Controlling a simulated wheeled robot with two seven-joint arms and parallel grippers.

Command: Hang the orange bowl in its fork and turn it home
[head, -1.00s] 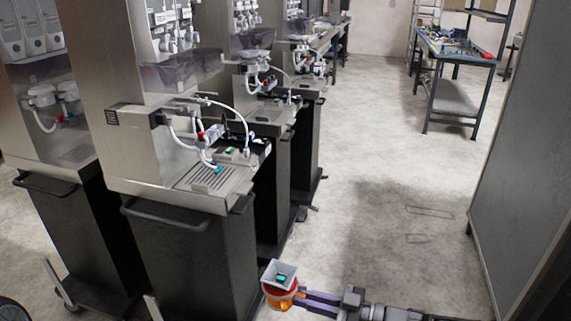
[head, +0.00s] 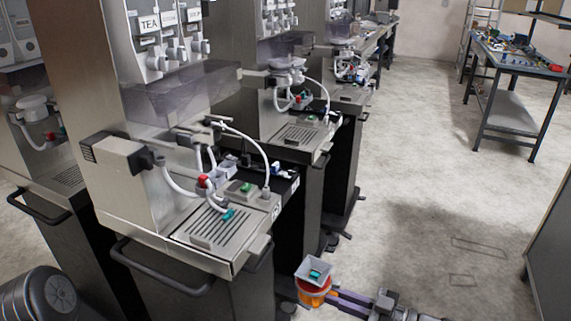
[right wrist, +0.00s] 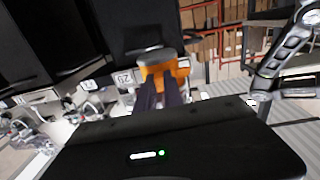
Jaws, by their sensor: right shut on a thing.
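The orange bowl (head: 312,296) is at the bottom of the head view, low in front of the dispenser row and right of the nearest dispenser. A pale square hopper with a teal piece inside sits on top of it. My right gripper (head: 333,296) comes in from the right and is shut on the bowl's side. In the right wrist view the orange bowl (right wrist: 158,72) shows at the ends of the gripper's dark fingers (right wrist: 160,92). The nearest dispenser (head: 118,155) carries a grey box with a black coupling and white hoses; I cannot make out the fork surely. My left gripper is not in view.
The nearest dispenser's drip tray (head: 212,228) holds a teal piece and a green-topped block, with a handle bar (head: 160,272) below. More dispensers stand behind it. A blue-topped workbench (head: 515,60) stands at the back right. A grey panel (head: 550,240) bounds the right; the floor between is open.

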